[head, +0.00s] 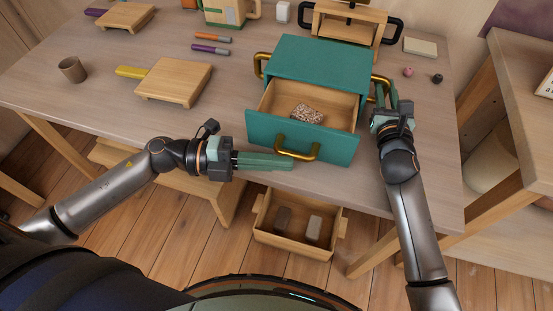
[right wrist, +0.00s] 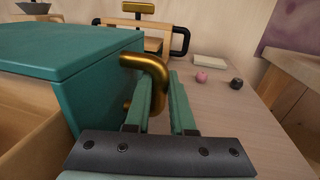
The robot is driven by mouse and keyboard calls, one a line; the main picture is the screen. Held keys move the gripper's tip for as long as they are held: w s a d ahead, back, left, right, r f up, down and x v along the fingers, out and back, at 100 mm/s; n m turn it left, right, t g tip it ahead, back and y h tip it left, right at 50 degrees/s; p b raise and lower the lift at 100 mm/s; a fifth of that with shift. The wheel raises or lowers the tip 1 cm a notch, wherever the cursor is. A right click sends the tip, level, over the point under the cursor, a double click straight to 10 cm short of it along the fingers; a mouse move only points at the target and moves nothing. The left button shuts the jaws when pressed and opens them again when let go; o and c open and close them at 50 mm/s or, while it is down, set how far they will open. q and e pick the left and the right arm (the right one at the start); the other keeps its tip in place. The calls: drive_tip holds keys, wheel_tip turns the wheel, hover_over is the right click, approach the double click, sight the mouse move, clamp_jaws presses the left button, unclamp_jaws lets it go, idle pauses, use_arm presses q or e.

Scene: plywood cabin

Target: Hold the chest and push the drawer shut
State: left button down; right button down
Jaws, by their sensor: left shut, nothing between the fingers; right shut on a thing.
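The teal chest (head: 318,60) stands on the table with brass handles on its sides. Its drawer (head: 262,128) is pulled out toward me, with a teal front, a brass pull (head: 298,153) and a speckled block (head: 307,113) inside. My right gripper (head: 382,92) is shut on the chest's right side handle (head: 375,80); that handle also shows in the right wrist view (right wrist: 150,68), beside and partly behind the fingers. My left gripper (head: 288,163) is shut and empty, its fingertips just in front of the drawer front by the pull. Whether they touch it I cannot tell.
Left on the table (head: 90,95) are a board with yellow handle (head: 175,78), a cup (head: 72,69) and two markers (head: 210,49). A pink ball (head: 407,72) and a dark one (head: 437,78) lie right of the chest. A wooden bin (head: 268,237) is below the table edge.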

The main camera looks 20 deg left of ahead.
sight(296, 118)
use_arm(q)
drive_tip(key=w, duration=1.1)
drive_tip(key=shift+w+a, duration=0.1)
drive_tip(key=shift+w, duration=0.15)
drive_tip(key=shift+s, duration=0.1)
use_arm(e)
drive_tip(key=shift+a, duration=0.1)
use_arm(q)
drive_tip(key=s, duration=0.4)
drive_tip(key=shift+r, duration=0.3)
drive_tip(key=v, duration=1)
use_arm(e)
drive_tip(key=c, duration=0.7)
unclamp_jaws()
